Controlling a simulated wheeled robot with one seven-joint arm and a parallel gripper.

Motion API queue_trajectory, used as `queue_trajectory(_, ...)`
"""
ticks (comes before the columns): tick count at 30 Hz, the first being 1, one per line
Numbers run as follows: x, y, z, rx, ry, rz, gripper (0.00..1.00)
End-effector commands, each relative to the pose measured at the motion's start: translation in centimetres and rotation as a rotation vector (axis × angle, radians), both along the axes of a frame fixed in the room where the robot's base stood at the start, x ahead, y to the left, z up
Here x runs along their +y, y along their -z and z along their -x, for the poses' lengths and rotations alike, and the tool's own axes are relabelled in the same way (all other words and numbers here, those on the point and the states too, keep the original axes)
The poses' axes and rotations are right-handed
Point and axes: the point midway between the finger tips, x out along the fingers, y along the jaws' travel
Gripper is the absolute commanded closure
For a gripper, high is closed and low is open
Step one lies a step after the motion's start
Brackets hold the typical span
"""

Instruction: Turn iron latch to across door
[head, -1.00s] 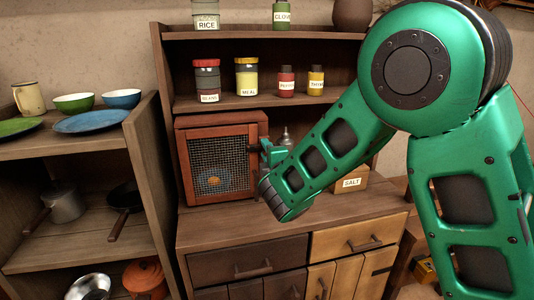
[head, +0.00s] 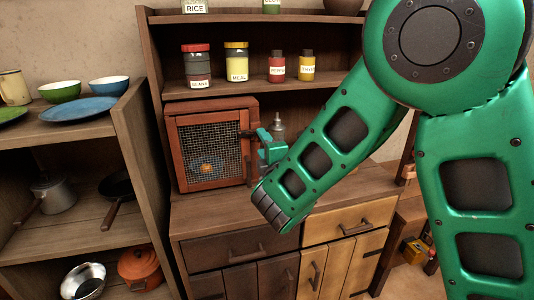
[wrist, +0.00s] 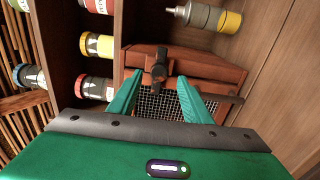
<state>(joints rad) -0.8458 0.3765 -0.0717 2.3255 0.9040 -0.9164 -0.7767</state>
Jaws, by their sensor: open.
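The small red-brown cabinet (head: 173,150) stands on the counter. Its wire-mesh door (head: 205,155) looks shut, with a dim plate-like shape behind the mesh. The dark iron latch (head: 246,133) is at the door's right edge. My gripper (head: 262,147) is in front of the cabinet's right edge. In the wrist view my gripper (wrist: 158,85) is open, one finger either side of the latch's line. I cannot tell whether either finger touches it.
A grey bottle with a nozzle (head: 277,128) stands right of the cabinet, close behind my gripper. Jars (head: 237,62) line the shelf above. The counter (head: 215,220) in front of the cabinet is clear. An open shelf with dishes (head: 88,112) stands at the left.

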Motion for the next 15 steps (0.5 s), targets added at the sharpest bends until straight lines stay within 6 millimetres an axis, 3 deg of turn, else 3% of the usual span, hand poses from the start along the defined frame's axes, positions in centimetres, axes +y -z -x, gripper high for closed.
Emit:
queue_trajectory(6,-0.9,0.1,3.3,0.003,-0.001,0.003,0.55)
queue_trajectory(15,-1.4,0.0,4.6,0.002,0.001,0.001,0.55)
